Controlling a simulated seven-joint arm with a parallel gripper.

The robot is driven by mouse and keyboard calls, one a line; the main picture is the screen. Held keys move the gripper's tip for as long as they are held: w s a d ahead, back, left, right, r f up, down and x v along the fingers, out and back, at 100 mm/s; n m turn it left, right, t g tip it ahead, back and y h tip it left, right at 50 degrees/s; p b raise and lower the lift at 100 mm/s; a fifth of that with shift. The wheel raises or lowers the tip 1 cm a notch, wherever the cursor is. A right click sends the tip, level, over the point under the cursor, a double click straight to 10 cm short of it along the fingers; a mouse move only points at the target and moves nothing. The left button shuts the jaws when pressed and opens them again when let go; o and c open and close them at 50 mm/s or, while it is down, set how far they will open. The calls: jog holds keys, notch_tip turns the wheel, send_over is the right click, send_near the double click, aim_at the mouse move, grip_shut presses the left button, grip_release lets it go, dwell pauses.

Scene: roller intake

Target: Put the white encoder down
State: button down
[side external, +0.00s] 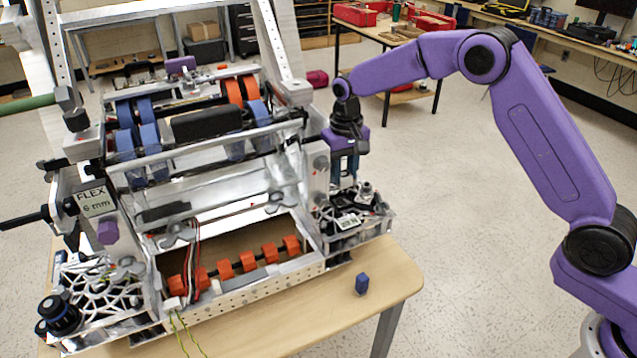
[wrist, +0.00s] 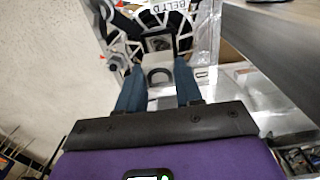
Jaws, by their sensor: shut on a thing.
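My gripper (side external: 344,178) points down over the right-hand side plate of the roller intake in the side external view. In the wrist view my gripper (wrist: 160,92) has its two blue fingers on either side of the white encoder (wrist: 160,62), a pale block with a dark round opening. The fingers are shut on it. Beneath it in the wrist view is a white lattice plate (wrist: 208,25) with dark gaps and lettering. Whether the encoder touches the plate cannot be told.
The roller intake (side external: 240,295) fills the left of the wooden table (side external: 395,285), with orange rollers (side external: 225,270) inside. Upright metal side walls rise close beside my gripper. The table's right front corner is mostly clear.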

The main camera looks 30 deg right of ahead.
jog(key=shift+r, duration=0.4)
jog(key=r, duration=0.4)
jog(key=shift+s+d+r, duration=0.2)
jog(key=shift+s+d, duration=0.05)
jog(key=shift+s, duration=0.1)
jog(key=shift+s+d, duration=0.25)
jog(key=s+d, duration=0.4)
jog(key=s, duration=0.3)
jog(key=s+d, duration=0.4)
jog(key=s, duration=0.4)
send_over(402, 275)
notch_tip(402, 275, down, 17)
jog(key=shift+f, duration=4.35)
jog(key=shift+f, duration=0.2)
